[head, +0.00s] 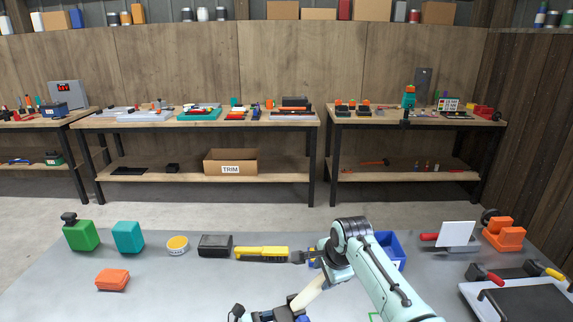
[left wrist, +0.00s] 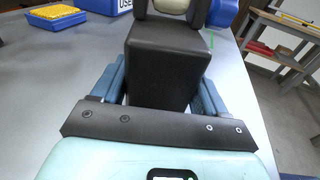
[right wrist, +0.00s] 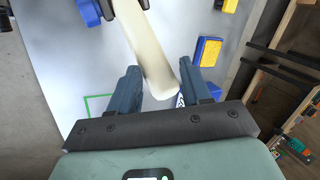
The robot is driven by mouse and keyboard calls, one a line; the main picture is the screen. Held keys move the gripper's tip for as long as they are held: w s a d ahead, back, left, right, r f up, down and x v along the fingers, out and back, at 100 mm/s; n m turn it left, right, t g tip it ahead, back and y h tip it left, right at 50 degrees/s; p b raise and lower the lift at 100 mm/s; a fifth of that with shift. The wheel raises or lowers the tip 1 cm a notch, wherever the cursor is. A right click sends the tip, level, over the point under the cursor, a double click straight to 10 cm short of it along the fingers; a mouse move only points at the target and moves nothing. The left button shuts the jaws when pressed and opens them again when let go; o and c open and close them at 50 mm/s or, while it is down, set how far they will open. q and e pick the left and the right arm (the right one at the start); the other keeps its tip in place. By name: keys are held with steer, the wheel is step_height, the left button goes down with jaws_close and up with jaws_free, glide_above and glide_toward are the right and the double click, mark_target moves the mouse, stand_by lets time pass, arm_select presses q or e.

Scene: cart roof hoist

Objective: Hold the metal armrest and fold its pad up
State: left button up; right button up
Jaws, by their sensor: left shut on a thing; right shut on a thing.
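The armrest is a dark metal block with a cream pad. In the left wrist view the dark armrest block (left wrist: 165,70) stands between the fingers of my left gripper (left wrist: 160,95), which is shut on it. Part of the cream pad (left wrist: 172,5) shows beyond it at the top edge. In the head view the pad (head: 308,292) slants up to the right from the dark part. My right gripper (head: 322,270) is shut on the pad's raised end. The right wrist view shows the pad (right wrist: 148,50) ending between the fingers of my right gripper (right wrist: 163,93). The left gripper is mostly cut off in the head view.
On the grey table, a yellow brush (head: 262,254), a black box (head: 215,245) and a round tin (head: 177,245) stand behind the armrest. A blue bin (head: 392,246) is partly behind my right arm. Orange, teal and green objects stand left; tools and a tray stand right.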

mark_target(311, 291)
steer(key=shift+a+r, duration=0.15)
steer(key=shift+s+a+r, duration=0.2)
steer(key=shift+a+r, duration=0.3)
steer(key=shift+a, duration=0.05)
steer(key=shift+c, duration=0.2)
steer(key=shift+s+a+r, duration=0.25)
steer(key=shift+a+r, duration=0.2)
steer(key=shift+a, duration=0.25)
steer(key=shift+c, duration=0.3)
steer(key=shift+a, duration=0.1)
steer(key=shift+a+r, duration=0.1)
steer(key=shift+r, duration=0.05)
steer(key=shift+s+a+r, duration=0.25)
steer(key=shift+a, duration=0.25)
jaws_close()
steer(key=shift+a, duration=0.1)
